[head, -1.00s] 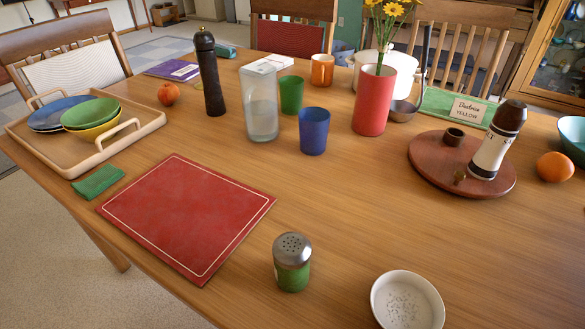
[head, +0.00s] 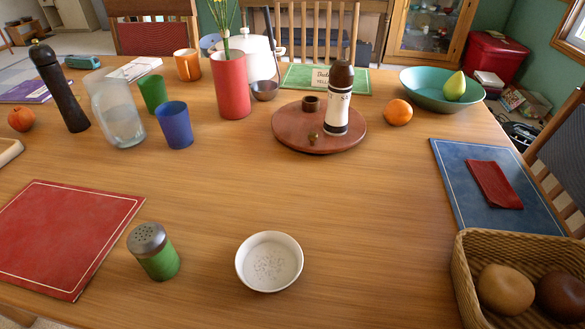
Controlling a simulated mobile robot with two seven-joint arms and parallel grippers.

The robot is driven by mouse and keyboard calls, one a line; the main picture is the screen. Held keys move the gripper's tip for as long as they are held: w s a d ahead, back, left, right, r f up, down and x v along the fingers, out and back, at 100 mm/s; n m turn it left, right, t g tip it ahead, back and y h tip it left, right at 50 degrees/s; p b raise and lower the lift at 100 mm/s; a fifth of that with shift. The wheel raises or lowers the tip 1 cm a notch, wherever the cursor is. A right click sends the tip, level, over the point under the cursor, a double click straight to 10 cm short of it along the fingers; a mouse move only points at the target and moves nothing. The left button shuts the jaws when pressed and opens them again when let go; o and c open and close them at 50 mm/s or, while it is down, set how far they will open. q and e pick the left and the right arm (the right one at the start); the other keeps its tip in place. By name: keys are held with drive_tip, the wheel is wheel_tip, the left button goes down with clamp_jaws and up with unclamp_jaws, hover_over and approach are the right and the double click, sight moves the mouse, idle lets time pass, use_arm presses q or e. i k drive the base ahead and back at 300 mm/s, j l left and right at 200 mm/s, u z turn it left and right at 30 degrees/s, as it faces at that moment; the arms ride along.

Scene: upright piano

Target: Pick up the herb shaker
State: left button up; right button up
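The herb shaker (head: 155,254) stands upright on the wooden table near its front edge, in the lower left of the head view. It has a green body and a grey metal lid with holes. It stands just right of the red placemat (head: 62,232) and left of a small white bowl (head: 269,262) with specks inside. Neither of my grippers is in view.
A wicker basket (head: 462,283) with bread rolls is at the lower right, by a blue placemat (head: 450,190). A wooden turntable (head: 290,132) holds a dark-topped mill. Cups and a glass vase (head: 118,115) stand at the back left. The table's middle is clear.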

sight(149, 243)
drive_tip(key=k+j+u, duration=0.1)
drive_tip(key=j+u, duration=0.15)
drive_tip(key=u, duration=0.15)
drive_tip(key=k+j+u, duration=0.1)
drive_tip(key=j+u, duration=0.5)
drive_tip(key=u, duration=0.15)
